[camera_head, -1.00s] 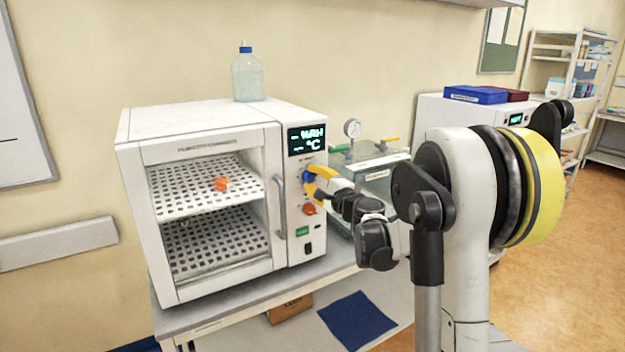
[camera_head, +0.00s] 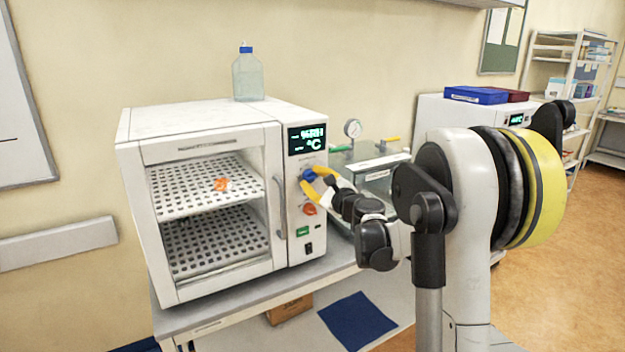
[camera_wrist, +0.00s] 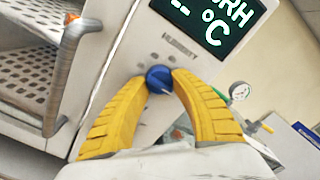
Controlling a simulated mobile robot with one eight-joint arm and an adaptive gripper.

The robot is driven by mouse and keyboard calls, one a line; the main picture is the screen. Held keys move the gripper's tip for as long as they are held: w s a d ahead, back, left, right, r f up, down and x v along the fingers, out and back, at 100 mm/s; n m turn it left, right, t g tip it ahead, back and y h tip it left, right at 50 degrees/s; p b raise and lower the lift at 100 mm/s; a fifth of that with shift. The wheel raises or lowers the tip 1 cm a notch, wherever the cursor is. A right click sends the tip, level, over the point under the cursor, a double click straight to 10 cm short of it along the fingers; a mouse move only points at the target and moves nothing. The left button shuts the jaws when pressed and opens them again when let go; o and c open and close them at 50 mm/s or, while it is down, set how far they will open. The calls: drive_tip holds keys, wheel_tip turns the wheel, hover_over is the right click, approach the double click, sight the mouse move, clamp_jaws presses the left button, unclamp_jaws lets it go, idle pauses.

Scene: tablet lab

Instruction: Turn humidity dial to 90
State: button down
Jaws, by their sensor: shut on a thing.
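The humidity chamber (camera_head: 205,125) is a white cabinet on a bench in the head view, with a control panel on its right side. The blue humidity dial (camera_wrist: 158,79) sits under a humidity label in the wrist view; it also shows in the head view (camera_head: 308,175). My gripper (camera_wrist: 159,84) has yellow fingers, shut on the dial from both sides; it also shows in the head view (camera_head: 312,177). The display (camera_head: 307,140) above shows %RH and °C in green; its digits are not readable. An orange dial (camera_head: 310,209) is below.
A door handle (camera_head: 281,207) stands left of the panel. A glass vessel with a gauge (camera_head: 352,129) and coloured valves is close on the right. A bottle (camera_head: 248,75) stands on top. An orange item (camera_head: 221,184) lies on the upper shelf.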

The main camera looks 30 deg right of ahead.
idle(0.3)
drive_tip(key=c, duration=1)
unclamp_jaws()
drive_tip(key=s, duration=1.2)
drive_tip(key=shift+d, duration=0.2)
